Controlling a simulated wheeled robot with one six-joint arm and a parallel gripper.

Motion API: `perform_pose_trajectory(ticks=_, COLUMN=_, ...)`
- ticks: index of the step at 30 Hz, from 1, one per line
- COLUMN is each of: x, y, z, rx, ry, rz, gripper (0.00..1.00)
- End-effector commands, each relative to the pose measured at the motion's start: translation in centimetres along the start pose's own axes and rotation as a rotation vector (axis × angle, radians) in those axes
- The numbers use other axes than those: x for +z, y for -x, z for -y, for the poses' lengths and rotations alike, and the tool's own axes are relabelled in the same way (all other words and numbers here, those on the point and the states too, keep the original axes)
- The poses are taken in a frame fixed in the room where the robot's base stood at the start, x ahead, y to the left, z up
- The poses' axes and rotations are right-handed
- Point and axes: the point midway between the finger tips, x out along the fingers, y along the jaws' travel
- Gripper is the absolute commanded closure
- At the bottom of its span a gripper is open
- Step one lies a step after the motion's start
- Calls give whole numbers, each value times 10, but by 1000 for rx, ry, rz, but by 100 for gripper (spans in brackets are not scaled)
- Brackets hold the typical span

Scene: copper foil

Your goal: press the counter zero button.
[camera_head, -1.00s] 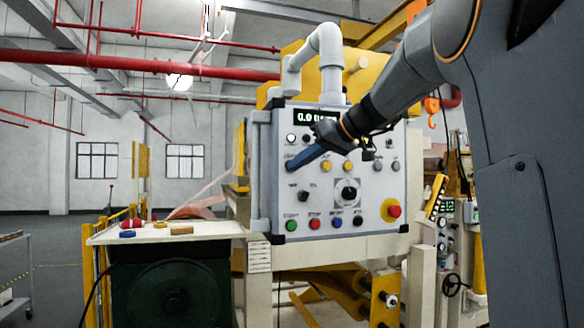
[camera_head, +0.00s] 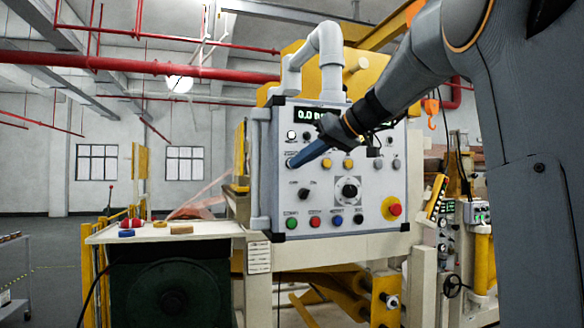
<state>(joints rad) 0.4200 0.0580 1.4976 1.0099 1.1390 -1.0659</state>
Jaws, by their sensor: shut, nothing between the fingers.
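The control panel (camera_head: 265,215) is a white box with several buttons and knobs. At its top is a dark counter display (camera_head: 304,115) with pale green digits, partly hidden by my arm. My gripper (camera_head: 292,163) is shut and empty, its blue fingers pointing down-left at the upper left of the panel. The tip covers or lies just in front of a button there. I cannot tell whether it touches. A lit white button (camera_head: 292,135) shows just above the tip. The button labels are too small to read.
A red emergency knob (camera_head: 394,209) on a yellow base sits at the panel's lower right. A white side table (camera_head: 205,229) with small coloured items stands left of the panel. A black rotary knob (camera_head: 349,190) is at the panel's middle. Open floor lies at the far left.

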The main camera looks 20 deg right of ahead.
Motion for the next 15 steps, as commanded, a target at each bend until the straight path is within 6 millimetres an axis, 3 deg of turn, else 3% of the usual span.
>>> perform_pose_trajectory(ticks=8, x=0, y=2, z=1, rx=1, ry=1, rz=-1, gripper=100)
perform_pose_trajectory(ticks=15, x=11, y=15, z=10, rx=2, ry=2, rz=-2, gripper=100)
